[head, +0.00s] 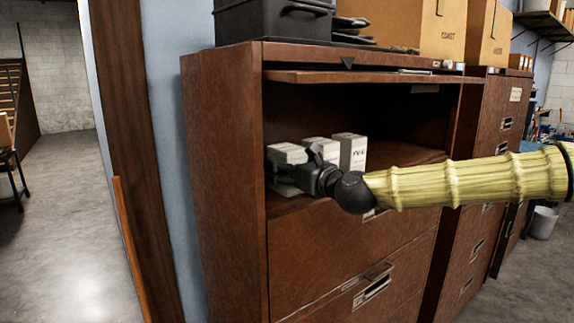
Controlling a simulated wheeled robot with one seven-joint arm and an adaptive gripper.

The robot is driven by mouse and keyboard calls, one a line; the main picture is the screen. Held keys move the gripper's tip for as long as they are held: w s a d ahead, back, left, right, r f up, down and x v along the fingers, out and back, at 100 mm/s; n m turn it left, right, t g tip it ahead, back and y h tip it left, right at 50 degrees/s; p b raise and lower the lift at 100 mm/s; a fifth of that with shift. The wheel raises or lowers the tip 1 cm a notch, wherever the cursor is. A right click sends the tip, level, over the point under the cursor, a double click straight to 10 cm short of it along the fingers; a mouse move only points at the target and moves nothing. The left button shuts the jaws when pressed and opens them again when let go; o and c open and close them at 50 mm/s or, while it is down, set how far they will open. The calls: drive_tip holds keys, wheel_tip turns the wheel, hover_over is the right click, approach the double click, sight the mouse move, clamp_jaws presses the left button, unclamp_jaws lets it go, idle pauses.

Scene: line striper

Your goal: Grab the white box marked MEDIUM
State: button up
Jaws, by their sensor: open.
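A few small white boxes stand side by side in the open compartment of a brown cabinet (222,180). They are the left box (286,149), the middle box (319,142) and the right box (350,151). The right box has dark print on its front, too small to read, so I cannot tell which is marked MEDIUM. My gripper (297,172) is open at the compartment's front, in front of the left and middle boxes. It hides their lower parts. I cannot tell whether its fingers touch or surround the left box.
The raised compartment door (365,77) juts out above the boxes. Drawers lie below, and another cabinet (497,130) stands to the right. A black case (270,22) and cardboard boxes (405,25) sit on top. The compartment's right part looks empty.

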drive_tip(key=c, duration=1.1)
drive_tip(key=shift+c, duration=0.4)
drive_tip(key=shift+r, duration=0.15)
